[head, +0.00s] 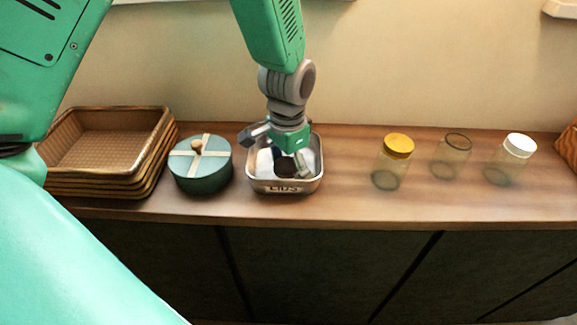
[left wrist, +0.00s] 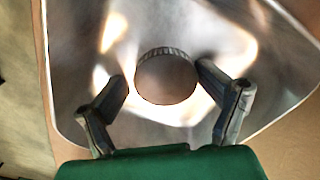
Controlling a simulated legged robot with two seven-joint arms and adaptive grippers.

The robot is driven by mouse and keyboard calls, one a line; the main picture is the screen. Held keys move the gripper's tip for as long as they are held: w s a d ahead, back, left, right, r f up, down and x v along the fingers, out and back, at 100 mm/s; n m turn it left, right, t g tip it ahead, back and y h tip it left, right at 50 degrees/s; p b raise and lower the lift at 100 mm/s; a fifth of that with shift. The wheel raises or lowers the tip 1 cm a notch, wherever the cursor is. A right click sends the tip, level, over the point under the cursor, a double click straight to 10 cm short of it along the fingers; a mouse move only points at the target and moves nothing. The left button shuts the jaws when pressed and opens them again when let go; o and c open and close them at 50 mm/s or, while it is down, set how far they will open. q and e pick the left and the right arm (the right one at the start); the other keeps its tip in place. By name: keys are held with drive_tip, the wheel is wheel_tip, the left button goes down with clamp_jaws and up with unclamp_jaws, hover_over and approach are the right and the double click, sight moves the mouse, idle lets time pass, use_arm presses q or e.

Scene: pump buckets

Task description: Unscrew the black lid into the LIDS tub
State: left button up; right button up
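The LIDS tub (head: 284,189) is a metal square tub on the wooden counter. The dark round lid (head: 285,168) is inside it and also shows in the left wrist view (left wrist: 166,80). My left gripper (head: 288,166) points down into the tub. In the left wrist view its fingers (left wrist: 164,80) are spread, with a gap on each side of the lid. I cannot tell whether the lid rests on the tub's floor. A clear jar without a lid (head: 451,158) stands to the right. My right gripper does not show.
A jar with a yellow lid (head: 392,162) and one with a white lid (head: 510,160) flank the open jar. A round teal box (head: 203,177) and stacked wicker trays (head: 103,150) stand left of the tub. The counter between tub and jars is clear.

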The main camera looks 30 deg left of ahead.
sight(287, 165)
use_arm(q)
wheel_tip(287, 165, up, 13)
drive_tip(key=p, duration=0.1)
idle(0.5)
drive_tip(key=shift+a, duration=0.1)
